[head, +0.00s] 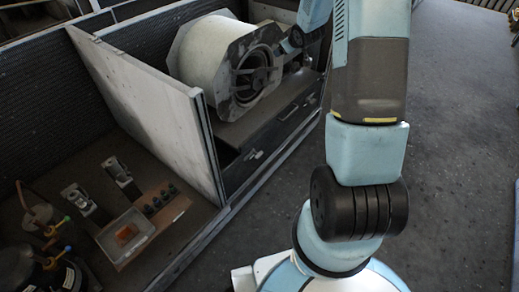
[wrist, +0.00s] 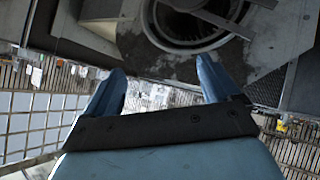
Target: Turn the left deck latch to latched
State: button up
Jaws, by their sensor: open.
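The deck (head: 262,138) under the blower housing shows in the head view, with a dark front face. A small light fitting (head: 255,155) sits at the left of that face and may be the left deck latch. It is too small to tell how it is turned. My gripper (head: 291,42) is beside the right side of the blower housing (head: 228,66), above the deck, partly hidden by my arm. In the wrist view my gripper (wrist: 158,70) has two blue fingers spread apart with nothing between them. The round housing opening (wrist: 195,22) lies beyond the fingertips. No latch is clear there.
A tall pale partition panel (head: 150,105) stands left of the deck. Left of it, a lower bay holds a tray (head: 128,235), a row of dark knobs (head: 160,200) and two metal fittings (head: 75,197).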

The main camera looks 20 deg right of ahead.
jog(key=w+d+f+n+y, duration=0.1)
jog(key=w+f+n+y, duration=0.15)
jog(key=f, duration=1.25)
jog(key=t+y, duration=0.4)
jog(key=y, duration=0.4)
send_near(261, 155)
jog(key=shift+m, duration=0.35)
jog(key=x, duration=1.1)
jog(key=shift+s+a+f, duration=0.1)
jog(key=shift+a+f, duration=0.05)
jog(key=c, duration=1.5)
